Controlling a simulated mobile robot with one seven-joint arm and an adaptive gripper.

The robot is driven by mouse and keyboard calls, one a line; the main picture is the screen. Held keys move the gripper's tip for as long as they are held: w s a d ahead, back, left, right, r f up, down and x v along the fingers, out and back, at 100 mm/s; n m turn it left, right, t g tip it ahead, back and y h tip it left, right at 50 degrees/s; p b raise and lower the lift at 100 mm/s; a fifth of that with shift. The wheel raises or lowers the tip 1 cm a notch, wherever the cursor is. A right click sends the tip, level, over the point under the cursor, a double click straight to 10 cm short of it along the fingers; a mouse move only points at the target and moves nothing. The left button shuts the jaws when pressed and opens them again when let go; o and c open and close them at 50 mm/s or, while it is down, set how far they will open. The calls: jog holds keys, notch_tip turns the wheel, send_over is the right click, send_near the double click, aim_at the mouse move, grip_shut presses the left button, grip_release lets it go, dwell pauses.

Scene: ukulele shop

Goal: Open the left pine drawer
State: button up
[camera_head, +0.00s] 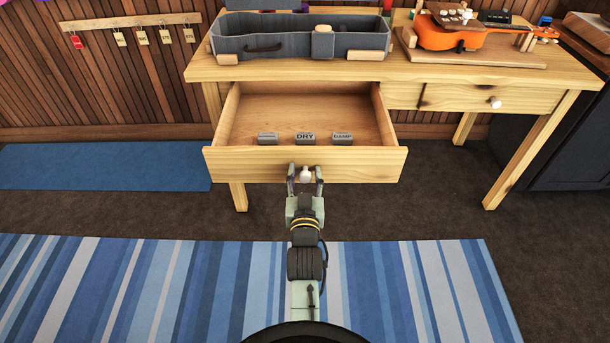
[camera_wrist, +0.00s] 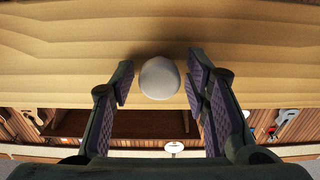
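The left pine drawer (camera_head: 240,165) is pulled well out of the pine table. Its inside shows, with three small grey blocks near the front, one marked DRY (camera_head: 305,138). Its round white knob (camera_head: 306,174) is at the middle of the drawer front. My gripper (camera_head: 305,180) is at the knob, with one finger on each side. In the wrist view the knob (camera_wrist: 159,78) lies between the open fingers (camera_wrist: 160,85), with a gap on both sides, against the pale wood front (camera_wrist: 60,65).
The right drawer (camera_head: 455,98) is shut. An open grey case (camera_head: 280,45) and an orange ukulele (camera_head: 455,35) on a wooden board stand on the table (camera_head: 400,72). A table leg (camera_head: 520,160) stands at the right. A striped rug (camera_head: 150,285) covers the floor in front.

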jog(key=shift+r, duration=0.1)
notch_tip(320, 180, up, 10)
jog(key=shift+f, duration=0.1)
dwell(0.5)
dwell(0.4)
